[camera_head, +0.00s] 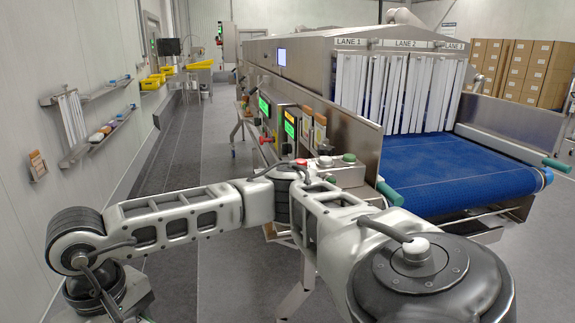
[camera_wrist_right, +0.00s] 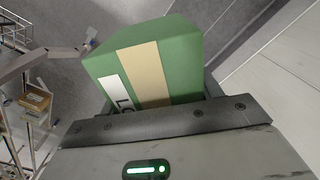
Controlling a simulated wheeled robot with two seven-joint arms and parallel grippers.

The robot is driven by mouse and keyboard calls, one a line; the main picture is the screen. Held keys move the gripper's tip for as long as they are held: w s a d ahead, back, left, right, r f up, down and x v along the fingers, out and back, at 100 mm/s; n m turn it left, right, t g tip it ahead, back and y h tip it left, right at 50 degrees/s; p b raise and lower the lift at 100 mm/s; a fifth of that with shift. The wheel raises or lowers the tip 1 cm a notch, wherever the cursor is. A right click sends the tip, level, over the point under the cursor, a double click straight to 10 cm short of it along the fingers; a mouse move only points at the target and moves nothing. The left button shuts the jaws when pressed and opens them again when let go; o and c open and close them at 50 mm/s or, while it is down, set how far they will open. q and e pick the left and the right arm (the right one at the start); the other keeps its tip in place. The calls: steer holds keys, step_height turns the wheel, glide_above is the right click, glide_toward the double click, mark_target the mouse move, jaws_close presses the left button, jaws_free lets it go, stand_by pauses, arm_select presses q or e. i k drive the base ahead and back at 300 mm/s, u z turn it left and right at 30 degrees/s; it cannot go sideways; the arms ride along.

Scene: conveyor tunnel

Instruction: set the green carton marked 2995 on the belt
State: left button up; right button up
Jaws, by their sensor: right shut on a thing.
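A green carton (camera_wrist_right: 185,55) with a tan stripe and a white label shows in the right wrist view. Only a few letters of the label show, and no number can be read. My right gripper (camera_wrist_right: 160,118) is shut on the carton, which sits between its jaws. The carton and the fingers are not visible in the head view, where my arm reaches across to the lower left. The blue belt (camera_head: 430,168) comes out of the tunnel at the right in the head view, and its visible part is empty. My left gripper is not in view.
White strip curtains (camera_head: 400,92) hang at the tunnel mouth under the lane signs. Metal side walls (camera_head: 345,138) flank the belt. A button box (camera_head: 335,168) stands on the near side. Stacked brown boxes (camera_head: 520,72) are at the back right. Wall shelves (camera_head: 97,135) are at the left.

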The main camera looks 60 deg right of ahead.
mark_target(401, 158)
steer(key=z, duration=2.1)
